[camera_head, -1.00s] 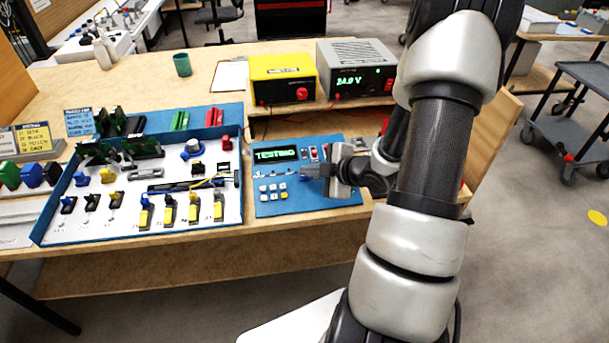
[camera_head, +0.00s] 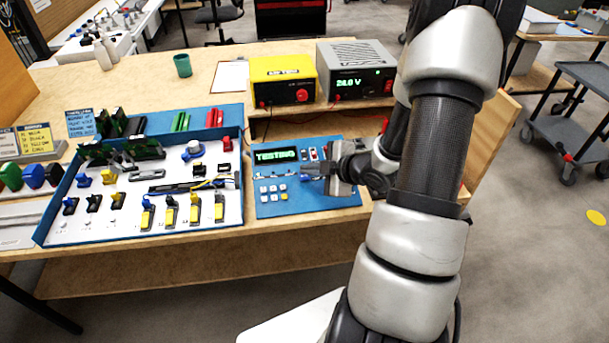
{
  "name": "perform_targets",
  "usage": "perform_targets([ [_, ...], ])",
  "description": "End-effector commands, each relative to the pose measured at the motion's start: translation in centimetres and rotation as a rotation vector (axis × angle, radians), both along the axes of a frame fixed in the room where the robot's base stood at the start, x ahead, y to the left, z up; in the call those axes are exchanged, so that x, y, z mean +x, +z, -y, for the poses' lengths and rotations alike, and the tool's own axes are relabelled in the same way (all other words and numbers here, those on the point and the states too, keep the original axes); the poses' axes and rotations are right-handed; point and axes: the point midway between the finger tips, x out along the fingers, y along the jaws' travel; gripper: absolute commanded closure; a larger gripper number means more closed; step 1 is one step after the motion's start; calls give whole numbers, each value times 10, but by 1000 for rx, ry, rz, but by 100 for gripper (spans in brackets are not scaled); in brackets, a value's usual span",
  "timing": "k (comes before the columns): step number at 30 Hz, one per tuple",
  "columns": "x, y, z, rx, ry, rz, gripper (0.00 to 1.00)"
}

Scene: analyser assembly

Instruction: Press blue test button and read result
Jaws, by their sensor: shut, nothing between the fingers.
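The blue tester panel (camera_head: 265,210) lies on the bench in the middle of the view. Its dark display (camera_head: 276,156) shows "TESTING" in green letters. Below the display sits a keypad (camera_head: 272,192) of pale keys with one yellowish key. Small red and white switches show at its top right. My gripper (camera_head: 308,171) is over the right half of the panel, its shut fingers pointing left, just below the display's right end. It holds nothing. The blue test button is not visible; my gripper covers part of the panel. I cannot tell whether the fingertips touch it.
A blue-rimmed tray (camera_head: 140,237) of parts and yellow levers lies to the left. Behind the panel stand a yellow unit (camera_head: 283,78) and a grey power supply (camera_head: 356,72) reading about 24 V, with red leads. A green cup (camera_head: 182,65) stands further back.

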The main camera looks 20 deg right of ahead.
Motion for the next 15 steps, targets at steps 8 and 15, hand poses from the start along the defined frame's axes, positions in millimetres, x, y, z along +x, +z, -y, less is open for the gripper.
perform_targets([
  [8,-3,20,-1,-1,1,0,100],
  [15,-8,44,-2,-1,1,0,100],
])
